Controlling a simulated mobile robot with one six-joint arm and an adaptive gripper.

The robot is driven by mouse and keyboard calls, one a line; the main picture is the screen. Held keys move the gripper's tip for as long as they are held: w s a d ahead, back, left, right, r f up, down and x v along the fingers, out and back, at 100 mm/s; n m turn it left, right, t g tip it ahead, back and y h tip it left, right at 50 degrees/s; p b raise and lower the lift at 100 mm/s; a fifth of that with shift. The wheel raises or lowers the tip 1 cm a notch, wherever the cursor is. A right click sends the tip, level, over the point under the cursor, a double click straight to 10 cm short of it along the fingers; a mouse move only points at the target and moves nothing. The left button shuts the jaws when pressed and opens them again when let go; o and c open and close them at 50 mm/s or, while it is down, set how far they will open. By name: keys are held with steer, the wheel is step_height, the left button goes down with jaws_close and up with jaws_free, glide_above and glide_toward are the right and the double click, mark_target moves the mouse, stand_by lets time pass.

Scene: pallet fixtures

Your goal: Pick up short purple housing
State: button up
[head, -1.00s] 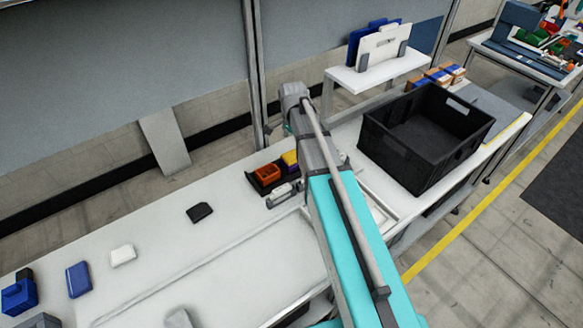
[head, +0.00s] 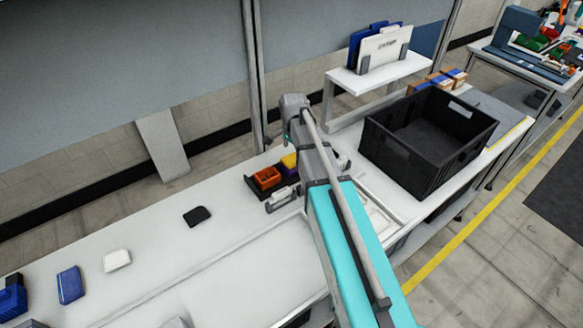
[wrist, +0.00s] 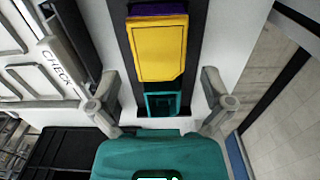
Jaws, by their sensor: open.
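A purple piece (wrist: 157,8) shows as a thin strip at the top of the wrist view, just past the far edge of a yellow piece (wrist: 157,50). Most of it is hidden or out of frame, and I cannot tell its length or whether it lies under the yellow piece. Both are in a dark narrow tray (head: 256,187). A teal piece (wrist: 162,103) sits in the near end of that tray. My gripper (wrist: 160,103) is open and empty, its fingers on either side of the tray near the teal piece. My arm hides part of this area in the head view.
An orange piece (head: 267,177) is in the tray's left part. A large black crate (head: 410,165) stands to the right. A black piece (head: 197,216), a white piece (head: 117,260) and a blue piece (head: 71,284) lie leftward on the white bench, with clear surface between.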

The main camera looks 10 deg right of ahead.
mark_target(293, 159)
steer(key=shift+s+f+b, duration=0.1)
steer(key=shift+f+b, duration=2.35)
steer(key=shift+f, duration=0.1)
steer(key=c, duration=1)
